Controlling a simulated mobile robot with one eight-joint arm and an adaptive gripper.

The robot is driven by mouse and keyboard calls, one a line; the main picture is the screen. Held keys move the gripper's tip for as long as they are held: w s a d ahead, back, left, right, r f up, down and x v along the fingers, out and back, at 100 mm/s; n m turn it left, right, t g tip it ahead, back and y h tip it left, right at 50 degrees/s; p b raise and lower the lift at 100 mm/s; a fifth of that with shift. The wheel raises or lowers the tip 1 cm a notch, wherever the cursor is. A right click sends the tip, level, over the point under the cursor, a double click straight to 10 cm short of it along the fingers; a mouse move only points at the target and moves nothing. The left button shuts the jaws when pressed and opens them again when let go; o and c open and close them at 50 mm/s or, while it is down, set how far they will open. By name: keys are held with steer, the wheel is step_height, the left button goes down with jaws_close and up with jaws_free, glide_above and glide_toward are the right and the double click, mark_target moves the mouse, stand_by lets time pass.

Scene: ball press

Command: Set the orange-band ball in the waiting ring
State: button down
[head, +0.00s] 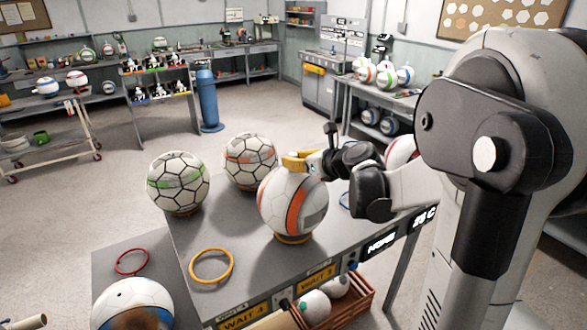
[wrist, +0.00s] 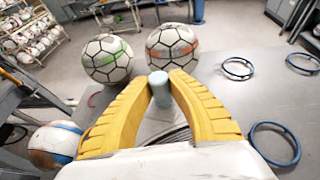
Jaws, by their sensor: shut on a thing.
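The orange-band ball (head: 273,205), white with a wide orange stripe and a grey patch, is near the middle of the bench. Its base meets or sits just over a yellow-orange ring (head: 293,239); I cannot tell if it rests there. My gripper (head: 293,161) reaches in from the right over its top. In the wrist view, the yellow fingers of my gripper (wrist: 160,88) are closed on a short pale grey stub, seemingly on the ball's top. An empty yellow ring (head: 211,266) lies to its left, above a WAIT label (head: 243,318).
A green-striped ball (head: 178,182) and an orange-striped panelled ball (head: 250,161) stand close behind. A ball (head: 132,306) and red ring (head: 131,262) are at front left. Blue rings (wrist: 275,144) lie right in the wrist view. A crate (head: 352,305) holds balls below the front edge.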

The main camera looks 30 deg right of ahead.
steer(key=shift+f, duration=1.05)
steer(key=shift+f+b, duration=0.2)
steer(key=shift+b, duration=0.2)
steer(key=c, duration=1.4)
jaws_free()
